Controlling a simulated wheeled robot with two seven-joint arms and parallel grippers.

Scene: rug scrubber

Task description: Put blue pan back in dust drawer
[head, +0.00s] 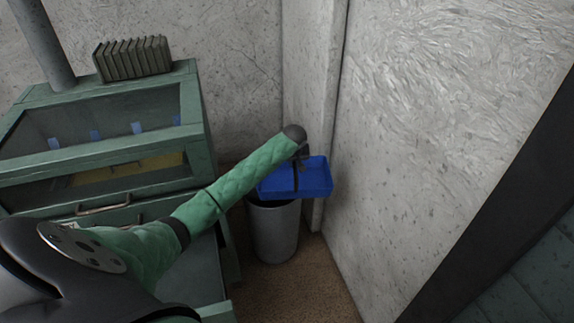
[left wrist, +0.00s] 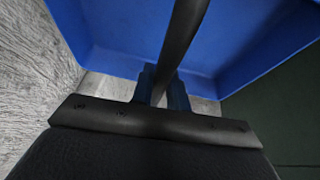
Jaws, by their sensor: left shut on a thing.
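The blue pan (head: 315,178) is a shallow tray with a dark bar-like handle across it. It is held over a grey bin, and the part of its inside that shows looks empty. My left gripper (head: 299,160) is at the pan's far side, shut on the handle. In the left wrist view the fingers (left wrist: 163,92) clasp the dark bar, with the blue pan (left wrist: 245,40) beyond. The dust drawer (head: 205,268) seems to be the one pulled out low on the green cabinet, partly hidden by my left arm. My right gripper is not in view.
The grey bin (head: 274,232) stands on the brown floor between the green cabinet (head: 110,85) and the wall (head: 400,150). The cabinet has a glazed front and a metal handle (head: 103,205). A ribbed block (head: 133,58) sits on top. Floor is clear in front of the bin.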

